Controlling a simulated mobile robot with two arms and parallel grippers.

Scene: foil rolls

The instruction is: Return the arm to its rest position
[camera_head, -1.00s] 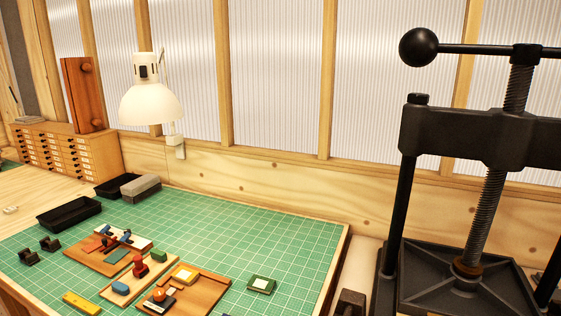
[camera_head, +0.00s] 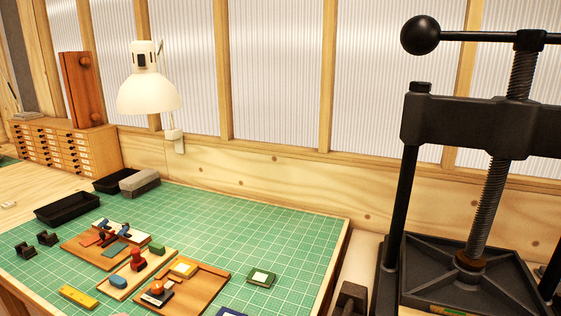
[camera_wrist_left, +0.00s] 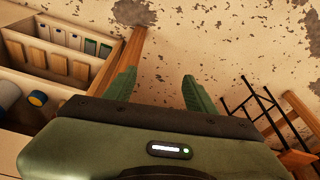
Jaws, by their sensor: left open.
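My left gripper (camera_wrist_left: 160,88) shows in the left wrist view. Its two green fingers are spread apart with nothing between them. Behind the fingers is a wall with peeling paint, and no object is near the fingertips. Neither gripper shows in the head view. My right gripper is in no view.
A green cutting mat (camera_head: 260,220) bears wooden boards with small coloured pieces, black trays (camera_head: 68,209) and a grey block (camera_head: 140,183). A black screw press (camera_head: 475,130) stands at right, a white lamp (camera_head: 148,95) at the back. The wrist view shows shelves (camera_wrist_left: 55,65) and a dark rack (camera_wrist_left: 255,105).

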